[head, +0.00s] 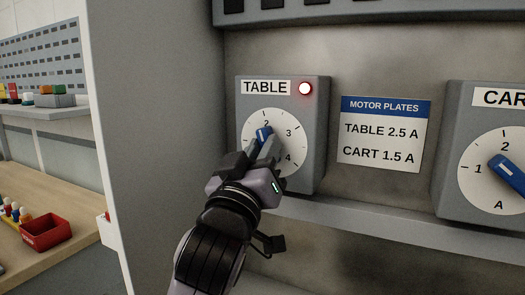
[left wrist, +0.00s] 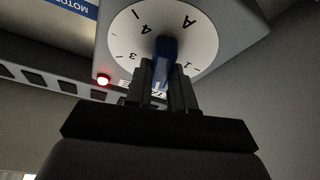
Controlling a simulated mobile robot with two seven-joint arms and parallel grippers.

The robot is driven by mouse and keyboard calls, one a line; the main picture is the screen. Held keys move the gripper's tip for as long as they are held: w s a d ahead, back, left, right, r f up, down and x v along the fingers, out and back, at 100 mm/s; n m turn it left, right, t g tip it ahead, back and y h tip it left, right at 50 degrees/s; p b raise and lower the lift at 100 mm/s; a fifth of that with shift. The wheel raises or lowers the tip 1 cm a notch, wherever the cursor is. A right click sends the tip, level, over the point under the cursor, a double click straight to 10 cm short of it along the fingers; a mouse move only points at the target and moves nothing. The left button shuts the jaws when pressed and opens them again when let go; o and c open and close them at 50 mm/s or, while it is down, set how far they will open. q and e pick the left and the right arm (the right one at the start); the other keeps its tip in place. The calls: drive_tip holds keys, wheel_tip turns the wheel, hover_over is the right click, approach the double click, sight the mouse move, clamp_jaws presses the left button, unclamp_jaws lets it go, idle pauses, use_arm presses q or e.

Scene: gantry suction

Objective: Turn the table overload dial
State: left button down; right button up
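The table overload dial is a blue knob (head: 263,134) on a round white face marked with numbers, on a grey box under a TABLE label (head: 265,88). Its white mark points up, close to the 2. My left gripper (head: 262,148) reaches it from below and hides the lower part of the face. In the left wrist view the blue knob (left wrist: 166,50) stands between the two fingers (left wrist: 162,80), which lie close along both its sides and look shut on it. My right gripper is in neither view.
A red lamp (head: 305,88) glows on the TABLE box. A plate (head: 383,135) reads TABLE 2.5 A and CART 1.5 A. A second dial with a blue knob (head: 511,172) is at the right. A grey ledge (head: 360,217) runs below. A red bin (head: 46,231) sits on a bench at left.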

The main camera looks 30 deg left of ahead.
use_arm(q)
drive_tip(key=shift+m+h, duration=0.3)
drive_tip(key=shift+m, duration=0.1)
drive_tip(key=shift+a+m+t+h, duration=0.1)
drive_tip(key=shift+m+h, duration=0.7)
drive_tip(key=shift+m, duration=0.75)
drive_tip(key=shift+d+m+t+h, duration=0.1)
drive_tip(key=shift+m+h, duration=0.7)
drive_tip(key=shift+m, duration=0.8)
drive_tip(key=shift+a+m+t+h, duration=0.1)
drive_tip(key=shift+m+h, duration=0.7)
drive_tip(key=shift+m, duration=1.05)
drive_tip(key=c, duration=1)
unclamp_jaws()
drive_tip(key=shift+o, duration=0.2)
drive_tip(key=shift+f, duration=0.1)
